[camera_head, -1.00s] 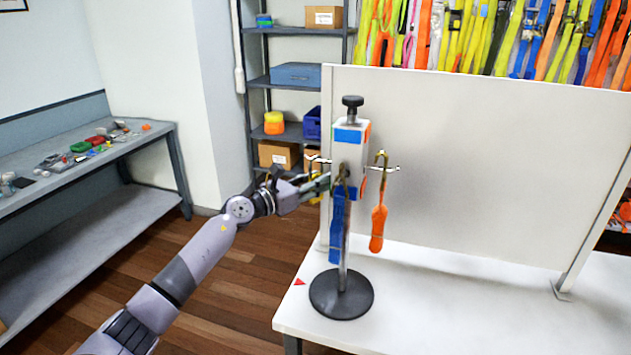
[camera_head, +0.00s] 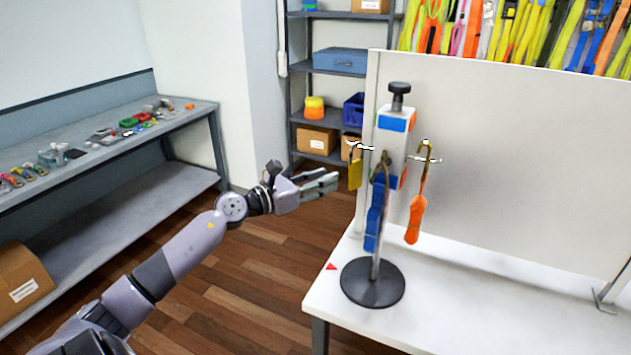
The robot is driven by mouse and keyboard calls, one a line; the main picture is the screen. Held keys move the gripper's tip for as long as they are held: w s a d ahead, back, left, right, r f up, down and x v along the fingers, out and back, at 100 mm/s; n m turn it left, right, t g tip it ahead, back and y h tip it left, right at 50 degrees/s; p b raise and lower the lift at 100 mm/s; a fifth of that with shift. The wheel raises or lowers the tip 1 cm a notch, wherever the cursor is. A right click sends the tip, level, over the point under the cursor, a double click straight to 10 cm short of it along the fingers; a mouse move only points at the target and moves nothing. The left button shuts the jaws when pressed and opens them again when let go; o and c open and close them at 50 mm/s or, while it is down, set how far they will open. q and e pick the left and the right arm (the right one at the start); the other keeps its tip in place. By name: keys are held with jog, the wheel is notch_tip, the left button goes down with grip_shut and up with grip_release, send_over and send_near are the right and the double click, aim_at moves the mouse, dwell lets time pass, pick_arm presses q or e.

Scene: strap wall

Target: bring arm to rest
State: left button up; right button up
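My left arm reaches in from the lower left. Its gripper (camera_head: 322,184) is left of the strap stand, apart from it, over the floor in the picture. The fingers show a gap between them and hold nothing that I can see. The stand (camera_head: 394,147) is upright on a round black base (camera_head: 372,283). A blue strap (camera_head: 375,217) hangs at its front, an orange strap (camera_head: 416,218) on its right hook and a yellow strap (camera_head: 355,174) on its left hook. My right gripper is not in view.
The stand is on a white table (camera_head: 470,307) with a pale upright panel (camera_head: 510,165) behind it. A grey workbench (camera_head: 190,122) with small items is at the left. Shelves (camera_head: 335,73) with boxes stand behind. Open wood floor (camera_head: 255,265) lies between bench and table.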

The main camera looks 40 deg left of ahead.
pick_arm(q)
jog(key=s+a+f+n+g+y, duration=0.1)
jog(key=s+a+f+n+y, duration=0.15)
jog(key=f+n, duration=0.75)
jog(key=s+a+f+n+y, duration=0.25)
jog(key=f+n, duration=0.25)
jog(key=f, duration=1)
jog(key=s+d+f+n+g+y+b, duration=0.1)
jog(key=s+f+n+g, duration=0.3)
jog(key=f, duration=0.7)
jog(key=s+d+f+n+g+y, duration=0.15)
jog(key=s+f+n, duration=0.4)
jog(key=f, duration=0.65)
jog(key=s+d+f+n+g, duration=0.25)
jog(key=s+d+f, duration=0.25)
jog(key=s+f, duration=0.35)
jog(key=s+d+f+n+g, duration=0.2)
jog(key=s+d+f+n, duration=0.25)
jog(key=s+f, duration=0.4)
jog(key=s+d+f+n+g+h, duration=0.1)
jog(key=s+d+f+n+g, duration=0.1)
jog(key=s+d, duration=0.4)
jog(key=s+d+f+n+g+h+b, duration=0.1)
jog(key=s+d+f+n+g, duration=0.2)
jog(key=s, duration=1.1)
jog(key=d+f, duration=0.2)
jog(key=d, duration=0.2)
jog(key=shift+s+d, duration=0.2)
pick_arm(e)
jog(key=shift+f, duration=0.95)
